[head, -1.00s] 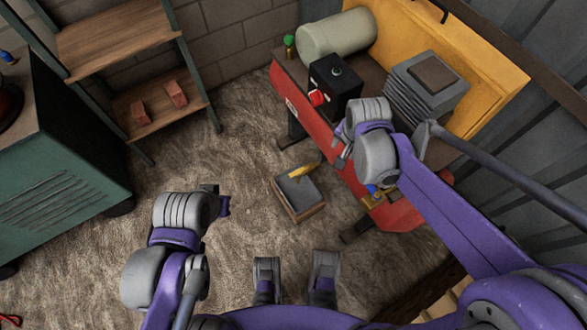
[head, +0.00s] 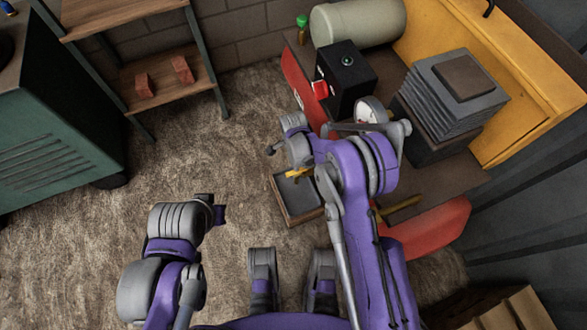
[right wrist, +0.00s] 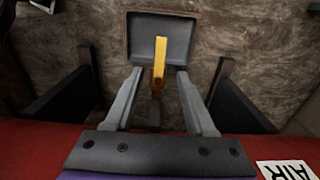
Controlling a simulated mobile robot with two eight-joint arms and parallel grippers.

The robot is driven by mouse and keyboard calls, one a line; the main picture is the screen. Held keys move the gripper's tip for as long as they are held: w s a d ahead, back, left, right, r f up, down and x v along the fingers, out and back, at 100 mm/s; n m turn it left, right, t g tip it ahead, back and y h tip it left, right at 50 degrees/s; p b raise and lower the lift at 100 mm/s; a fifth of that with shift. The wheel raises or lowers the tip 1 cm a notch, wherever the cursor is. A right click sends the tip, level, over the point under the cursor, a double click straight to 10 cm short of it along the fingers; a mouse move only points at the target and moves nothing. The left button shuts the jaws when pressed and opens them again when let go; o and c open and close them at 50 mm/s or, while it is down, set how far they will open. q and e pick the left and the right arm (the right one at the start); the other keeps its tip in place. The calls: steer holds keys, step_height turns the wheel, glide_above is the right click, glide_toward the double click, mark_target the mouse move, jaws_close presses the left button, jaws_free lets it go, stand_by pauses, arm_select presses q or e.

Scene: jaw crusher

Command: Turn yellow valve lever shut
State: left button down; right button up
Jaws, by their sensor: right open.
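The yellow valve lever (right wrist: 160,62) shows in the right wrist view as a flat yellow handle on a dark stem. In the head view its yellow handle (head: 299,173) is partly hidden by my right arm. My right gripper (right wrist: 159,76) is open, one finger on each side of the lever, with a visible gap to each; the handle's end reaches beyond the fingertips. I cannot tell whether they are at the same depth. My left gripper (head: 216,208) hangs over the floor at the left, away from the lever, its jaws too small to read.
A shallow grey-topped box (head: 298,200) sits on the floor below the lever. The red beam (head: 300,85) carries a black box (head: 345,75) with a red part. Another yellow bar (head: 400,209) shows beside my right arm. A shelf (head: 160,75) stands left; floor between is clear.

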mark_target(294, 172)
step_height(294, 172, down, 8)
steer(key=shift+f+b, duration=0.25)
steer(key=shift+b, duration=0.5)
jaws_close()
stand_by(1.0)
